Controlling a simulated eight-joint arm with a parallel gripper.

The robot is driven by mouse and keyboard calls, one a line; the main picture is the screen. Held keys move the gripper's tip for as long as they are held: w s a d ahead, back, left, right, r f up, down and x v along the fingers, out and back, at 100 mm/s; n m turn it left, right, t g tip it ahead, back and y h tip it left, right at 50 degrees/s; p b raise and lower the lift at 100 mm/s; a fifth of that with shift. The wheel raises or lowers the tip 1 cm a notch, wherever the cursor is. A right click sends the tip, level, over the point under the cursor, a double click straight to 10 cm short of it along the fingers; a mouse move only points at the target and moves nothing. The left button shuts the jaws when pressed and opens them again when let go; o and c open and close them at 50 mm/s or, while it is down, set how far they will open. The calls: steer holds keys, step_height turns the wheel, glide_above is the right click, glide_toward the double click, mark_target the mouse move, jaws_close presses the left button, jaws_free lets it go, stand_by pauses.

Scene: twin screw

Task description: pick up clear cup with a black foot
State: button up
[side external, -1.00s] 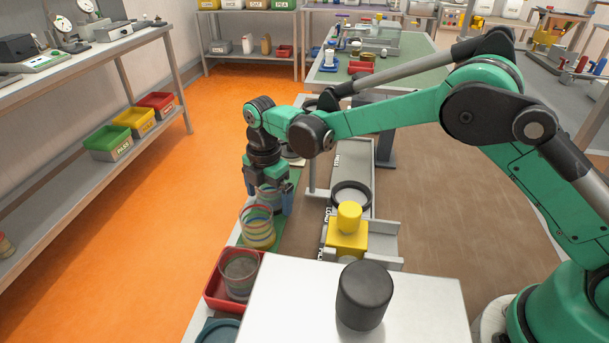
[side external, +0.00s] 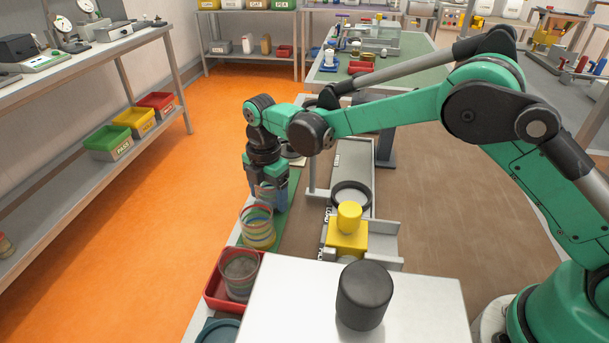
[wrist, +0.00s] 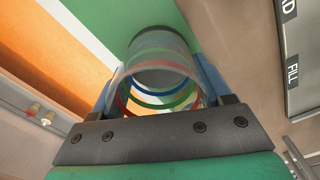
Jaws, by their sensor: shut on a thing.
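My gripper (side external: 268,200) points down at the green strip, its blue fingers shut on a clear cup (side external: 266,190). In the wrist view the clear cup (wrist: 160,78) sits between the fingers of my gripper (wrist: 158,88), its round rim facing the camera.
A red tray (side external: 213,297) holds another clear, darker-looking cup (side external: 240,275) nearer the camera. A yellow block (side external: 346,240) and a black ring (side external: 351,192) are right of the strip. A black cylinder (side external: 364,295) stands on a white box (side external: 290,310).

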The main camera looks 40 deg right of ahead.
step_height(320, 180, up, 18)
steer(key=s+d+m, duration=0.1)
steer(key=d+m, duration=0.1)
steer(key=m, duration=0.2)
steer(key=s+d+m, duration=0.1)
steer(key=d+m, duration=0.2)
steer(key=m, duration=0.1)
steer(key=s+d+r+m, duration=0.1)
steer(key=s+d+m, duration=0.1)
steer(key=m, duration=0.3)
steer(key=shift+d, duration=0.6)
steer(key=s+d+f+m, duration=0.4)
steer(key=s, duration=0.1)
steer(key=shift+w+d+f+n, duration=0.1)
steer(key=shift+w+f+n, duration=0.05)
steer(key=shift+f+n, duration=1.9)
steer(key=shift+w+d+f+n, duration=0.1)
steer(key=shift+w+f+n, duration=0.05)
steer(key=shift+f+n, duration=1.9)
steer(key=shift+w+f+n, duration=0.15)
steer(key=shift+f+n, duration=1.65)
steer(key=shift+n, duration=0.4)
steer(key=shift+f, duration=0.35)
steer(key=shift+f, duration=0.65)
